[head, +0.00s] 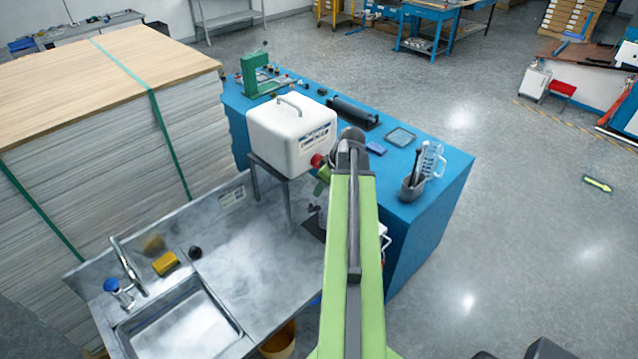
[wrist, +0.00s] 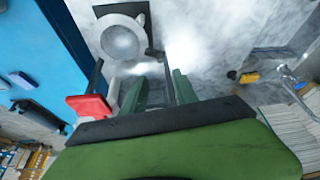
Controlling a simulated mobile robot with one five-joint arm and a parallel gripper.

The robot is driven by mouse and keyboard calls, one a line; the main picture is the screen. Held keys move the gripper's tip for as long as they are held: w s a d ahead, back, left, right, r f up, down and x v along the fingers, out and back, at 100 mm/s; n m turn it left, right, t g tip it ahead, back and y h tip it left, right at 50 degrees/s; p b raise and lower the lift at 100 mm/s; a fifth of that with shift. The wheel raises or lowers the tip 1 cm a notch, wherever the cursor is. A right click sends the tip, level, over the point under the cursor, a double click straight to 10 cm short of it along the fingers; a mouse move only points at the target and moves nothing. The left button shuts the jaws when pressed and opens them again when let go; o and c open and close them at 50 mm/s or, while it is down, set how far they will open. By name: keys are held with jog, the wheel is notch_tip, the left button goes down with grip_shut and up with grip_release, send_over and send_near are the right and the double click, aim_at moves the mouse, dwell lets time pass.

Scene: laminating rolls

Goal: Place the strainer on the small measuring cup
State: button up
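My gripper (wrist: 157,84) is open, its two green fingers apart, with nothing seen held between them. In the head view my gripper (head: 322,181) hangs low beside the red tap, partly hidden by my arm. In the wrist view a round greyish bowl shape (wrist: 121,40) with a pale rim lies past the fingertips, by a dark square mat (wrist: 138,11) on the metal counter. I cannot tell whether it is the strainer, the small measuring cup or both. A pale rounded piece beside the left finger is mostly hidden. A clear measuring jug (head: 432,160) stands on the blue bench.
A white tank (head: 290,135) with a red tap (head: 317,161) stands on a metal stand (head: 287,203) close by my gripper. The tap also shows in the wrist view (wrist: 87,107). The sink (head: 185,325) is left.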

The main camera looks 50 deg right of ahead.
jog(key=shift+s+r, duration=0.2)
jog(key=shift+r, duration=0.25)
jog(key=w+a+g, duration=0.1)
jog(key=w+a, duration=0.2)
jog(key=a, duration=0.5)
jog(key=w+a+f+g, duration=0.1)
jog(key=w+a, duration=0.2)
jog(key=a, duration=0.4)
jog(key=w+a+g, duration=0.1)
jog(key=w+a, duration=0.3)
jog(key=a, duration=0.4)
jog(key=s+a+m+g, duration=0.1)
jog(key=a, duration=2.1)
jog(key=shift+f+g, duration=0.3)
jog(key=shift+f, duration=0.1)
jog(key=shift+f, duration=0.1)
